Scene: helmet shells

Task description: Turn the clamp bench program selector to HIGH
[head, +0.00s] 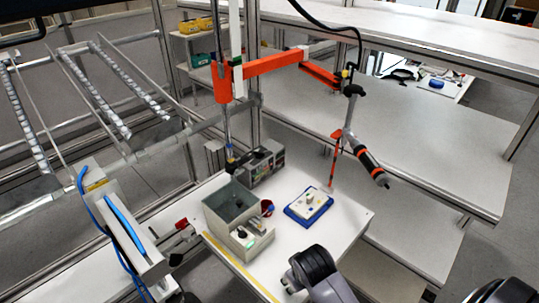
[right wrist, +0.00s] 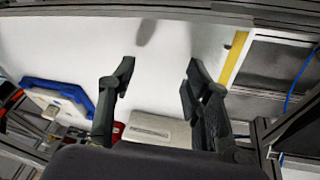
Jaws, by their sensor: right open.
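A grey box (head: 212,222) with an open bin stands on the small white table. Its lower front section (head: 250,240) carries small dark and greenish parts; I cannot read any labels or tell a selector setting. A blue-edged white panel (head: 309,204) with a small raised knob-like part lies to its right. My right gripper (head: 291,286) is at the table's near edge, in front of the box. In the right wrist view its fingers (right wrist: 158,82) are apart with nothing between them; a pale box (right wrist: 155,130) shows beyond. My left gripper is not in view.
A red cup-like item (head: 267,207) sits between box and panel. A dark grey device (head: 262,163) stands behind. An orange arm (head: 265,70) with a hanging tool (head: 371,165) reaches over the right. A yellow strip (head: 240,266) runs along the left edge. Bare tabletop lies at right.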

